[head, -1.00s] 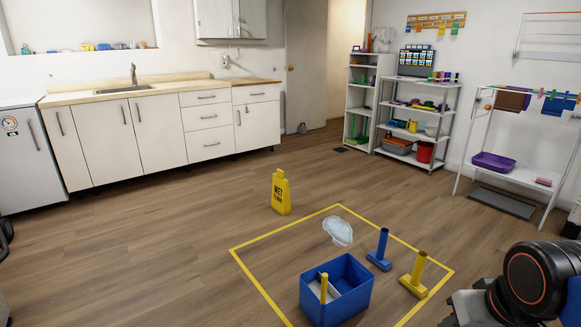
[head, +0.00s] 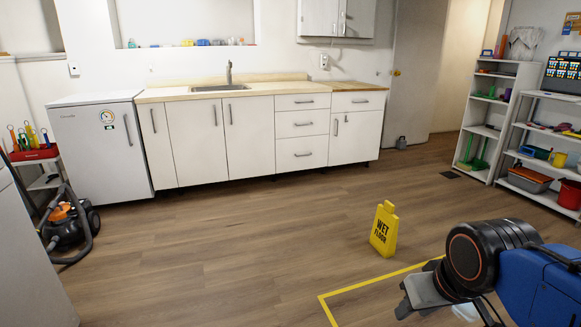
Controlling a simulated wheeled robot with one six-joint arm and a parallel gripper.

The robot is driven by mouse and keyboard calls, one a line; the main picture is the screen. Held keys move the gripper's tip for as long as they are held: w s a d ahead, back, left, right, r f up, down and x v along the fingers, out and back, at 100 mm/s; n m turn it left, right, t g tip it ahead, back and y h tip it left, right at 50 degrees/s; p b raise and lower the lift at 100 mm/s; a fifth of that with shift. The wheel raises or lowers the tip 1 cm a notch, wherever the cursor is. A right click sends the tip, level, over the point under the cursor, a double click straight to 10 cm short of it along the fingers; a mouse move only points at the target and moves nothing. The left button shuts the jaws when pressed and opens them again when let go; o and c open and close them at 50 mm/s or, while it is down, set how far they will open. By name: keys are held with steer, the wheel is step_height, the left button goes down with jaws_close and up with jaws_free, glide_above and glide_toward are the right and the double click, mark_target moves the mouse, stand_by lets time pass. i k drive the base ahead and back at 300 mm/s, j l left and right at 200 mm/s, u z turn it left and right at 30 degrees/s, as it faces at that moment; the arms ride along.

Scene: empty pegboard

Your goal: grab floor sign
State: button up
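The yellow floor sign (head: 384,229) with black "WET FLOOR" lettering stands upright on the wood floor, right of the middle. It is just beyond the yellow tape line. My gripper (head: 452,307) shows at the lower right, in front of the sign in the picture and apart from it.
Yellow tape (head: 362,290) marks the floor at the lower right. White cabinets (head: 222,138) and a small fridge (head: 101,148) line the back wall. A vacuum cleaner (head: 70,228) stands at left, shelves (head: 493,120) at right. The middle floor is clear.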

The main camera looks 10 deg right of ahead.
mark_target(384, 235)
steer(key=i, duration=1.5)
steer(key=i+z, duration=0.3)
steer(key=i, duration=0.2)
steer(key=i+j+z, duration=0.25)
steer(key=i, duration=0.2)
steer(key=i+j+z, duration=0.3)
steer(key=i, duration=0.15)
